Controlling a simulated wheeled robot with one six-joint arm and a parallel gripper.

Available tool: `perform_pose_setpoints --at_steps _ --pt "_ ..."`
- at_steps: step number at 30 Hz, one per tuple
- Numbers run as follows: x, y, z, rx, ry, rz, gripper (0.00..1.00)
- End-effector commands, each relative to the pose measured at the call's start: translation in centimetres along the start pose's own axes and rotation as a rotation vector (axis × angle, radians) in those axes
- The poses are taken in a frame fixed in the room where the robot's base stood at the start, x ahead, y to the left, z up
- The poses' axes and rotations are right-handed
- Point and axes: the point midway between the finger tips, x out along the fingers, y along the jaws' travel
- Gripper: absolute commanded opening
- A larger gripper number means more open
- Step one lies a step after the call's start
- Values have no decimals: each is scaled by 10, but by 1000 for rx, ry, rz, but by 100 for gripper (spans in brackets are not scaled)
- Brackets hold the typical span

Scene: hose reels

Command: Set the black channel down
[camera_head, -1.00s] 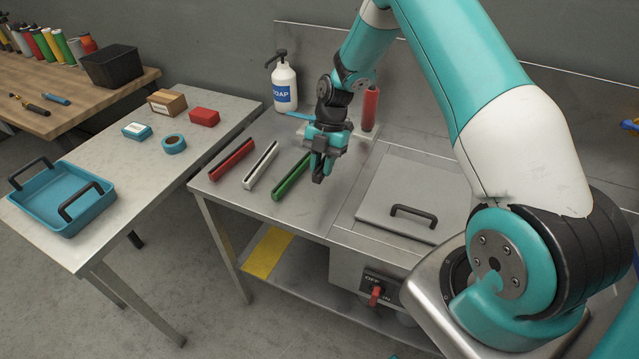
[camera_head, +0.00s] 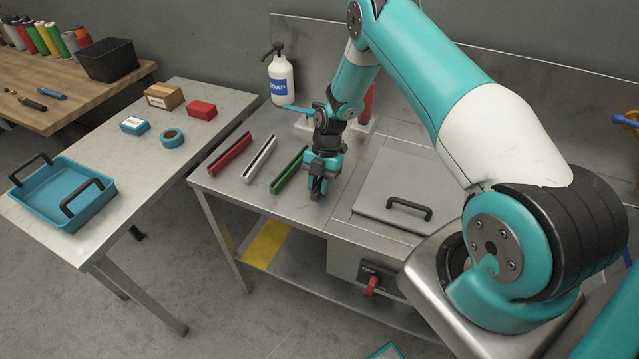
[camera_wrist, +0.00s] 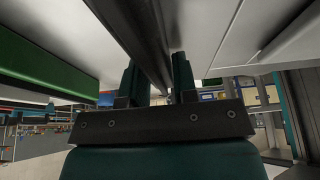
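My gripper (camera_head: 318,188) is low over the steel bench (camera_head: 225,185), just right of the green channel (camera_head: 289,170). In the wrist view its two teal fingers (camera_wrist: 158,85) are closed on the sides of the black channel (camera_wrist: 143,35), a long dark bar running away between them. In the head view the gripper hides most of the black channel. I cannot tell whether its underside touches the bench. The green channel also shows at the left of the wrist view (camera_wrist: 40,65), apart from the black one.
A white channel (camera_head: 259,165) and a red channel (camera_head: 229,154) lie left of the green one. A lidded steel unit (camera_head: 400,185) with a black handle is on the right. A soap bottle (camera_head: 281,80) stands behind. A side table (camera_head: 130,160) holds a blue tray (camera_head: 62,200).

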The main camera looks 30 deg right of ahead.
Motion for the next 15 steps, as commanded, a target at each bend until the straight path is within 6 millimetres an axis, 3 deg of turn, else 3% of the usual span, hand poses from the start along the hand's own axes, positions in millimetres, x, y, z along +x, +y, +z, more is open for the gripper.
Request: perform_pose_setpoints --at_steps 1,3,11,15 --pt "0 0 0 0 0 0 39" --pt "0 0 0 0 0 0 48" --pt "-2 0 -1 0 0 0 48" --pt "-12 1 1 0 -2 2 48"
